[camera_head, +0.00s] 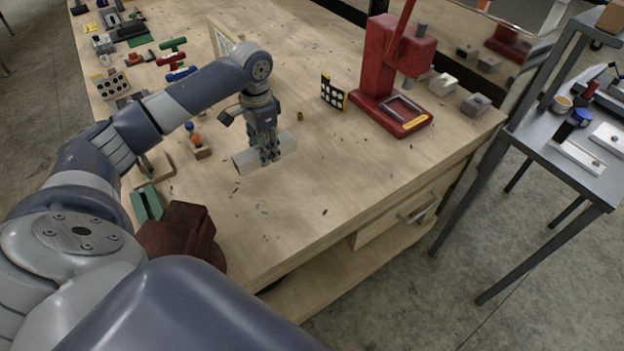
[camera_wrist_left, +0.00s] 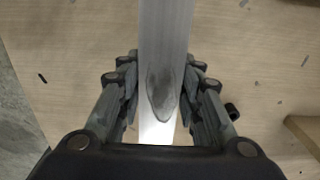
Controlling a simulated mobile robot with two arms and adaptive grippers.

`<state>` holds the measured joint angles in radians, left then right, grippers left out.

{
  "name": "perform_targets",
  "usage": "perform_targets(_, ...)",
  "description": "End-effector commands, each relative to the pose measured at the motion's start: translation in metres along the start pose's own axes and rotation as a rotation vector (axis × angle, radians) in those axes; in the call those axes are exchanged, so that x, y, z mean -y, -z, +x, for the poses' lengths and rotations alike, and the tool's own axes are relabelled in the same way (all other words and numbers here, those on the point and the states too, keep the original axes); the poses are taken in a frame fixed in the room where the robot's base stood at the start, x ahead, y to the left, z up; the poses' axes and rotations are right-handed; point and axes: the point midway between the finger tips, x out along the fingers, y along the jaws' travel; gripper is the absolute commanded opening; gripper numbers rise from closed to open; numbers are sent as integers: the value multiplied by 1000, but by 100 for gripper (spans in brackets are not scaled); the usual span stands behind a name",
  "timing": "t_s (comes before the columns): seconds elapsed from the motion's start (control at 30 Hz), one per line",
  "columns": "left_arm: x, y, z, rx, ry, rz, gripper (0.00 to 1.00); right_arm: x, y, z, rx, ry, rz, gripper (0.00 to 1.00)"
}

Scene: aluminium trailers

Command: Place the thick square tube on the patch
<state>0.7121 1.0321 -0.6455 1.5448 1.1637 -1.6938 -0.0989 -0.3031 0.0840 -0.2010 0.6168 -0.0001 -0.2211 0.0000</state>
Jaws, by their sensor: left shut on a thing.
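The thick square tube (camera_head: 243,162) is a pale grey metal bar over the middle of the wooden workbench. My left gripper (camera_head: 268,155) points down and is shut on the tube around its middle, with both ends sticking out. In the left wrist view the tube (camera_wrist_left: 165,35) runs between the fingers, with a dark oval mark on its upper face. I cannot tell whether the tube touches the bench. My right gripper is not in view.
A red press (camera_head: 392,75) stands at the right of the workbench (camera_head: 330,190), with small metal blocks (camera_head: 443,84) beside it. A dark red vise (camera_head: 185,235) is at the near left edge. Clamps and small tools line the left side. The bench front is clear.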

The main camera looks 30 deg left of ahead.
Motion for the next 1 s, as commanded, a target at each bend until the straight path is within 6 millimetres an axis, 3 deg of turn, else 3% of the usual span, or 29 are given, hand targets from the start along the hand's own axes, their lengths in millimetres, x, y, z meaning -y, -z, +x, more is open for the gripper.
perform_targets(0.5, -98, 80, 6, -4, -3, 4, 6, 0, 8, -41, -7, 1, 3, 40)
perform_targets(0.8, -121, 100, 9, -5, -3, 4, 6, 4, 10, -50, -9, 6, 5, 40)
perform_targets(1.0, -119, 97, 41, 0, -1, 1, 6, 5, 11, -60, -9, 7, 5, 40)
